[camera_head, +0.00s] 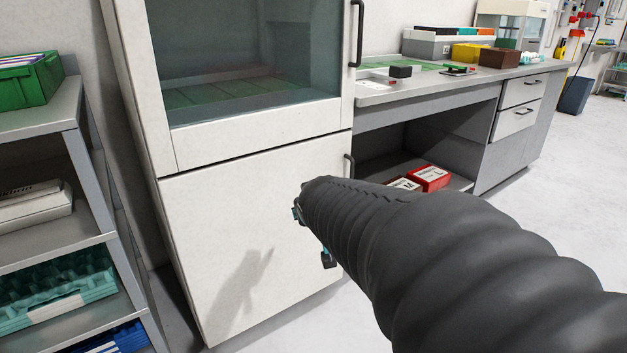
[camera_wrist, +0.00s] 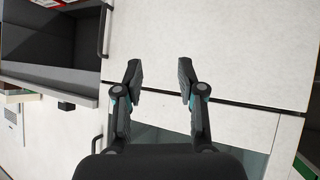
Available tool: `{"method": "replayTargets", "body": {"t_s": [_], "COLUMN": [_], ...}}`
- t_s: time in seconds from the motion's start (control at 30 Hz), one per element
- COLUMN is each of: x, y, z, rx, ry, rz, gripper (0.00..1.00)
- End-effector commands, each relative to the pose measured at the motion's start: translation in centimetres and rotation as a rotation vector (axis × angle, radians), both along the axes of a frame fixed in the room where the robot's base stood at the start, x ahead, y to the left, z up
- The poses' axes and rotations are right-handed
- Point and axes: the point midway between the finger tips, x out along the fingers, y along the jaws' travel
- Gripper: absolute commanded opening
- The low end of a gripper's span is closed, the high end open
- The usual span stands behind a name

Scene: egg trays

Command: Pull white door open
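A white cabinet has a solid lower white door (camera_head: 255,240) and an upper white door with a glass pane (camera_head: 245,60). Both are closed. The lower door's dark handle (camera_head: 349,166) is at its upper right edge, and the upper door's handle (camera_head: 357,35) is on its right side. In the wrist view, the lower door (camera_wrist: 215,50) fills the upper part, with its handle (camera_wrist: 104,30) left of my gripper. My gripper (camera_wrist: 159,70) is open and empty, in front of the cabinet and apart from both handles. My arm partly hides it in the head view.
A grey shelf rack (camera_head: 75,125) with a green bin (camera_head: 28,80) stands close on the left. A workbench (camera_head: 440,88) with boxes adjoins the cabinet on the right, with red and white boxes (camera_head: 429,178) on its lower shelf. Floor (camera_head: 560,200) at right is clear.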

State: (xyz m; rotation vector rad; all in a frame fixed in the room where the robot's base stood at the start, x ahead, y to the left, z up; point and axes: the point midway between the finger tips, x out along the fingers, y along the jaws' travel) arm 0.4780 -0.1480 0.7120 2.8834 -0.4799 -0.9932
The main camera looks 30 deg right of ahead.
Motion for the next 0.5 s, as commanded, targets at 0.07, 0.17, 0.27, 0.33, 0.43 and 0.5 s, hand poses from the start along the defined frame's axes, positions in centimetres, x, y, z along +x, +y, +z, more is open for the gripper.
{"method": "replayTargets", "body": {"t_s": [0.07,0.17,0.27,0.33,0.43,0.5], "x": [2.8,5.7,8.0,9.2,10.4,10.7], "y": [-3.6,-7.7,-11.7,-14.3,-17.9,-20.1], "z": [-0.9,-1.4,-2.5,-3.5,-5.2,-6.7], "rx": [-0.03,-0.066,-0.089,-0.098,-0.096,-0.085], "ry": [-0.063,-0.153,-0.238,-0.296,-0.377,-0.433], "rz": [-0.02,-0.023,-0.011,0.007,0.042,0.07], "gripper": [0.39,0.39,0.39,0.39,0.39,0.39]}}
